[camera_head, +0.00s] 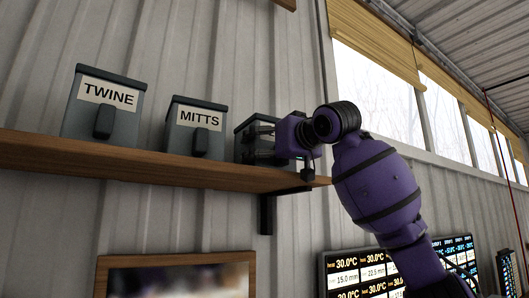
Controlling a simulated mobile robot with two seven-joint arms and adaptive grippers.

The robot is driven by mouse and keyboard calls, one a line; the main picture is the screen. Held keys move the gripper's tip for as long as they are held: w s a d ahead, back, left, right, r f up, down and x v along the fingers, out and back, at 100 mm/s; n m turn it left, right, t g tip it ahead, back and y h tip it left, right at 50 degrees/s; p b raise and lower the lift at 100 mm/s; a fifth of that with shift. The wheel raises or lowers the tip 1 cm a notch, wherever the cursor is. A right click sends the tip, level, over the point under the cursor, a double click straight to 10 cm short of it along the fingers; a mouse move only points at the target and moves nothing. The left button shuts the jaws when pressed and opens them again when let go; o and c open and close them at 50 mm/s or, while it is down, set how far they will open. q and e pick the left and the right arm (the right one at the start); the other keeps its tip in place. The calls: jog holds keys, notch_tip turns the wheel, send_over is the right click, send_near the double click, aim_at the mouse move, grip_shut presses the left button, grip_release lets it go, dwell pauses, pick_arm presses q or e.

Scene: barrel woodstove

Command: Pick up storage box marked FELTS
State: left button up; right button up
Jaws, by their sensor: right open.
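A grey storage box (242,150) stands third from the left on the wooden shelf (165,168). Its front is largely covered by my right gripper, so its label cannot be read. My right gripper (254,143) is open, with its fingers spread one above the other in front of this box. I cannot tell whether the fingers touch it. My purple right arm comes up from the lower right. No label reading FELTS is visible. My left gripper is not in view.
Box TWINE (104,107) and box MITTS (195,128) stand on the same shelf to the left, with gaps between. A black bracket (267,212) holds the shelf. Below are a framed picture (175,262) and a screen (365,274). Windows (378,90) are at the right.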

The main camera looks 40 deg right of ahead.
jog(key=shift+s+r, duration=0.1)
jog(key=shift+s, duration=0.1)
jog(key=shift+c, duration=0.6)
jog(key=c, duration=1.1)
jog(key=shift+r, duration=0.1)
